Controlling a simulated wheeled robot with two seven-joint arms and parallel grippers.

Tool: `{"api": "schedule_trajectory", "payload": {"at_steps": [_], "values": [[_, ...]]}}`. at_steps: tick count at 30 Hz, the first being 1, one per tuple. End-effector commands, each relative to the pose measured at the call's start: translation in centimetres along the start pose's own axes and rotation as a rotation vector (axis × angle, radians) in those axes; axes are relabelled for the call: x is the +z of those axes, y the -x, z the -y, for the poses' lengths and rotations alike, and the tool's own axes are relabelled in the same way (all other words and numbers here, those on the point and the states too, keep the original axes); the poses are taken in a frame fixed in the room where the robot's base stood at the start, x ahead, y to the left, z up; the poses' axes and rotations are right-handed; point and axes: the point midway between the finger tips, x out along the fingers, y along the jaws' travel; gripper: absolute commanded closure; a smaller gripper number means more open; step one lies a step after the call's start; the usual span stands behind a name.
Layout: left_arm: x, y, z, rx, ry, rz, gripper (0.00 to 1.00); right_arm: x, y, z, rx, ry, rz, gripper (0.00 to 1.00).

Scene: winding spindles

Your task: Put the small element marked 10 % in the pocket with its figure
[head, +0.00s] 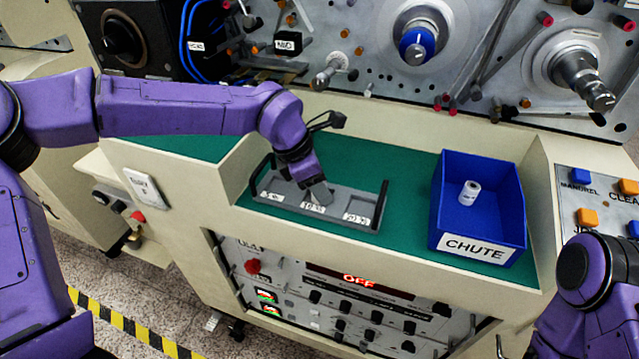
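A grey tray (335,218) with a row of pockets lies on the green worktop. Small white labels run along its front; the middle one (312,207) seems to read 10 %, but the figures are hardly legible. My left gripper (320,193) points down at the middle pocket, just behind that label. Its fingertips are at or just above the tray; I cannot tell whether they touch it, or whether they hold anything. No element marked 10 % can be made out. A small white cylinder (470,192) stands in the blue chute bin; its marking is too small to read.
The blue bin (472,247) labelled CHUTE stands to the right of the tray, with bare green worktop (408,190) between them. The machine panel with spindles (417,45) rises behind. A control panel with an OFF display (358,281) is below the worktop's front edge.

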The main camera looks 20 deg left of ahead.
Motion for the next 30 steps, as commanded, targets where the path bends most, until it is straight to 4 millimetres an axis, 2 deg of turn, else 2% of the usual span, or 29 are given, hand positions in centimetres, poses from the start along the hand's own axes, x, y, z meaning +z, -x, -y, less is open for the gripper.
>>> {"api": "schedule_trajectory", "payload": {"at_steps": [7,10,21,25,30], "values": [[0.0,0.1,-0.1,0.001,0.000,-0.001,0.42,0.0,0.1,0.0,0.000,0.000,0.000,0.56],[0.2,1.0,-0.1,0.004,0.001,0.002,0.42,-0.1,0.1,0.0,0.000,0.000,0.000,0.56],[0.2,9.9,-0.1,0.003,0.001,0.003,0.42,0.0,-0.1,0.0,0.000,0.000,0.000,0.56],[0.1,11.8,-0.1,0.003,0.001,0.001,0.42,0.1,-0.1,0.0,0.000,0.000,0.000,0.56],[0.1,12.4,0.0,0.001,0.000,-0.001,0.42,0.0,-0.1,0.0,0.000,0.000,0.000,0.56]]}}
